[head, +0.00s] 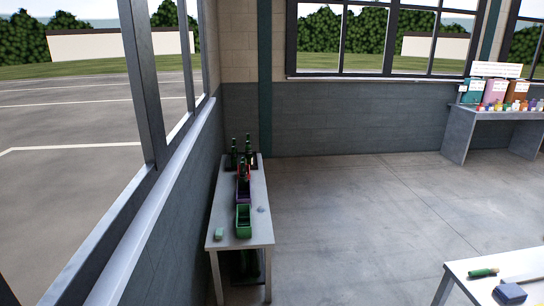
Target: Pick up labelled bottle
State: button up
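Several dark green bottles stand upright at the far end of a narrow white table (262,222) along the left wall. One bottle (249,144) has a small pale patch low on it, which may be a label; the view is too small to be sure. Another bottle (234,152) stands just left of it. A further dark green bottle neck (243,171) shows closer, by the coloured bins. My gripper is not in view.
A green bin (243,222) and a purple bin stand on the narrow table, with a pale green block (219,234) near its front. A white table (462,282) at lower right holds a blue block (510,293) and a green-handled tool (484,272). Open floor (350,220) lies between.

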aim_at(249, 155)
jog(key=i+u, duration=0.1)
jog(key=i, duration=0.4)
jog(key=i+l+u, duration=0.1)
jog(key=i, duration=0.45)
jog(key=i+l, duration=0.15)
jog(key=i, duration=0.35)
jog(key=i+l+u, duration=0.15)
jog(key=i, duration=0.35)
jog(key=i+l+u, duration=0.2)
jog(key=i, duration=0.15)
jog(key=i+u, duration=0.2)
jog(key=i+l, duration=0.25)
jog(key=i+l+u, duration=0.1)
jog(key=l, duration=0.35)
jog(key=i+l+u, duration=0.1)
jog(key=i+l, duration=0.45)
jog(key=l, duration=0.2)
jog(key=i+l+u, duration=0.1)
jog(key=l, duration=0.3)
jog(key=i+l, duration=0.3)
jog(key=i+l+u, duration=0.1)
jog(key=i, duration=0.3)
jog(key=i+l+u, duration=0.15)
jog(key=i+l, duration=0.15)
jog(key=i+l+u, duration=0.1)
jog(key=i+l, duration=0.15)
jog(key=i, duration=0.25)
jog(key=i+j, duration=0.2)
jog(key=u, duration=0.05)
